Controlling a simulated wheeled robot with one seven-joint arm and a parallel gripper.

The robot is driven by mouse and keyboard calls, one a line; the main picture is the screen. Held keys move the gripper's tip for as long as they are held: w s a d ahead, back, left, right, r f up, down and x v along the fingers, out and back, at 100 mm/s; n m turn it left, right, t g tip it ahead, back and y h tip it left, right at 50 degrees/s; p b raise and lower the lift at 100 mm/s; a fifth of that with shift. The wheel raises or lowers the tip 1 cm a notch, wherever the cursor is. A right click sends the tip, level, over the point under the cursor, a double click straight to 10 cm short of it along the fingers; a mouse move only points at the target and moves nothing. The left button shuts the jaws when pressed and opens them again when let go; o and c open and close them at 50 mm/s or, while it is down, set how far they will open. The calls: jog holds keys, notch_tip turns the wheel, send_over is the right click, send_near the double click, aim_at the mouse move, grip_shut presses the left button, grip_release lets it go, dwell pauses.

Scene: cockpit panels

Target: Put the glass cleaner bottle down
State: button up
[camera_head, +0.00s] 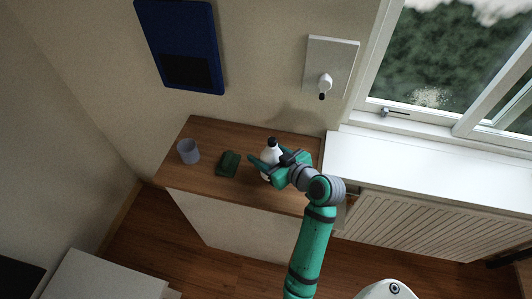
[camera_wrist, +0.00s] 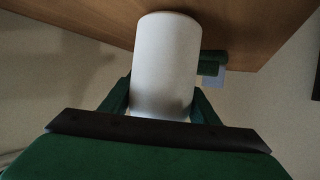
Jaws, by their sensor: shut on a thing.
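The glass cleaner bottle (camera_head: 267,155) is white with a black cap and stands about upright over the wooden cabinet top (camera_head: 222,190). My green gripper (camera_head: 263,165) reaches in from the right and is shut around the bottle. In the wrist view the white bottle body (camera_wrist: 167,65) fills the space between the two green fingers (camera_wrist: 160,100). The wrist picture looks upside down, with the wooden surface along its top. I cannot tell whether the bottle's base touches the wood.
A dark green cloth or sponge (camera_head: 228,164) lies left of the bottle. A grey-blue cup (camera_head: 188,151) stands farther left. The wall is behind, with a white plate and dark-tipped knob (camera_head: 325,85). A white sill (camera_head: 420,175) adjoins on the right. The cabinet's front left is clear.

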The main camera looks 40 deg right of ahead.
jog(key=shift+f, duration=0.35)
jog(key=o, duration=1.4)
jog(key=shift+r, duration=0.1)
jog(key=shift+s+r, duration=0.1)
jog(key=v, duration=1.1)
jog(key=shift+s+r, duration=0.1)
jog(key=shift+s, duration=0.3)
jog(key=shift+w, duration=0.15)
